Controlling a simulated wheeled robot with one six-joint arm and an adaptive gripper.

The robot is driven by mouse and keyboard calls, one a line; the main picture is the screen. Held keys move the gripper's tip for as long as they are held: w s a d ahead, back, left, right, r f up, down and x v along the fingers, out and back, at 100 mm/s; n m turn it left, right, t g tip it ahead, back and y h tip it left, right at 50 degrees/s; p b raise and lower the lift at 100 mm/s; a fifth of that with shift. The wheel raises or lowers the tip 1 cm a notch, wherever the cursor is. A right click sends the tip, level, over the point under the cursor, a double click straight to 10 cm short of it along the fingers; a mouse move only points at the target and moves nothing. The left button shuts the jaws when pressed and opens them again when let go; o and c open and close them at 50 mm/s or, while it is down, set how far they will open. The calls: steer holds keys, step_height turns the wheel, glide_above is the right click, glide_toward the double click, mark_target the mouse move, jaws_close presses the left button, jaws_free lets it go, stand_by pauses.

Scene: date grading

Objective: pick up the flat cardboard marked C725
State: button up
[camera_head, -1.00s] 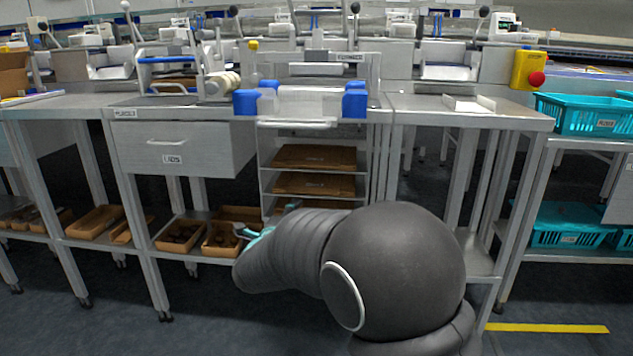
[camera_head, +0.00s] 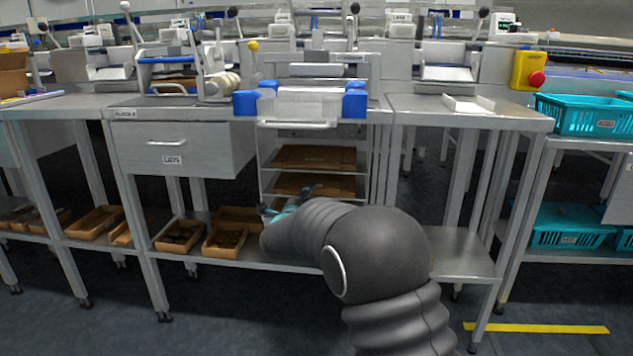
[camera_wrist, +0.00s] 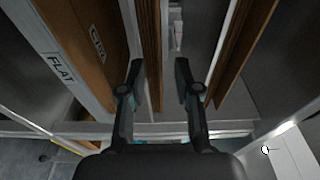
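Flat brown cardboard lies on the shelves of a metal rack under the bench. In the head view I see an upper piece (camera_head: 315,157) and a lower piece (camera_head: 292,184), their marks too small to read. In the wrist view, turned sideways, a cardboard face (camera_wrist: 84,30) at left bears a white label that seems to start with C; the rest is unclear. Other brown sheets (camera_wrist: 243,45) show edge-on. In the head view my gripper (camera_head: 288,207) is at the rack's lower front.
A shelf edge (camera_wrist: 62,70) marked FLAT runs close left of my fingers in the wrist view. Brown open trays (camera_head: 226,240) stand left of the rack on the low shelf. A grey drawer (camera_head: 180,148) is above them. The low shelf at right (camera_head: 462,250) is clear.

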jaws_close()
steer(key=shift+r, duration=0.1)
